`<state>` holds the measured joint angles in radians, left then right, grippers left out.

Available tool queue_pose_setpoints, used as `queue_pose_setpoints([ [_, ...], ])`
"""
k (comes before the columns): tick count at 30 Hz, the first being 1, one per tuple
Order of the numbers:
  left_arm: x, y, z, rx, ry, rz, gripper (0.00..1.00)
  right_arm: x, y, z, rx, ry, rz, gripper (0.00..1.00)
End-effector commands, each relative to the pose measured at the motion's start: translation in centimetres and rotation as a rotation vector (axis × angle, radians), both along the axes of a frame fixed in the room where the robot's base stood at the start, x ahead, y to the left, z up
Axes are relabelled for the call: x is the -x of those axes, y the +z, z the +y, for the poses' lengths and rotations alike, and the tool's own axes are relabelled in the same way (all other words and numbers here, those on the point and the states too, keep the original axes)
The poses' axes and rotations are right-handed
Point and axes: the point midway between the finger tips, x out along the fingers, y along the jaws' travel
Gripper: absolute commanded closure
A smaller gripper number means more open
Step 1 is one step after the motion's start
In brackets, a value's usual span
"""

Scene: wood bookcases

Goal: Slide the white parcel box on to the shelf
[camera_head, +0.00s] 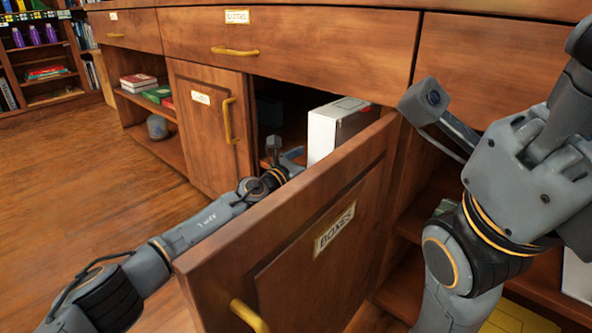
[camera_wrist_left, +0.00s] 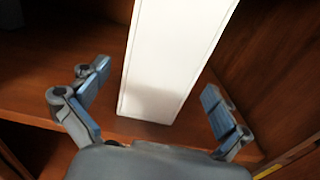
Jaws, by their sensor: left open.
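The white parcel box (camera_head: 324,136) stands in the open cabinet compartment, just behind the open door in the head view. In the left wrist view the box (camera_wrist_left: 172,65) stands on the wooden shelf (camera_wrist_left: 40,75), its near end close to the shelf's front edge. My left gripper (camera_head: 291,154) reaches into the opening, left of the box. In the left wrist view its open fingers (camera_wrist_left: 157,79) are to either side of the box's near end, with gaps visible. Contact is not visible. My right arm is raised at the right; its finger state is unclear.
The open door (camera_head: 285,225) labelled BOXES juts towards me, beside my left forearm. A shut door (camera_head: 207,130) bounds the opening on the left, and a drawer front (camera_head: 310,45) runs above. Books (camera_head: 140,82) lie on a left shelf. The floor at left is clear.

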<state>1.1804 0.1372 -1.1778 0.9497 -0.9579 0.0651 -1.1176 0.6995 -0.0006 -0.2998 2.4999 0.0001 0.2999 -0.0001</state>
Motion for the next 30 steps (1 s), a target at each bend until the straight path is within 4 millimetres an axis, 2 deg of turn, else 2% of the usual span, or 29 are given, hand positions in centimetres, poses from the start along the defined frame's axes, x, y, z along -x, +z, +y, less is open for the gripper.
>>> queue_pose_setpoints([
  [2,0.6,0.4,0.9,-0.005,0.001,-0.011,0.0,0.0,0.0,0.0,0.001,0.0,0.0,0.6],
  [15,4.9,0.1,5.1,-0.001,0.001,-0.002,0.0,0.0,0.0,0.0,0.001,0.0,0.0,0.6],
  [21,6.0,0.1,6.1,0.0,0.0,-0.001,0.0,0.0,0.0,0.0,0.001,0.0,0.0,0.6],
  [30,6.2,0.1,6.3,0.001,0.001,-0.002,0.0,0.0,0.0,0.0,0.001,0.0,-0.001,0.6],
])
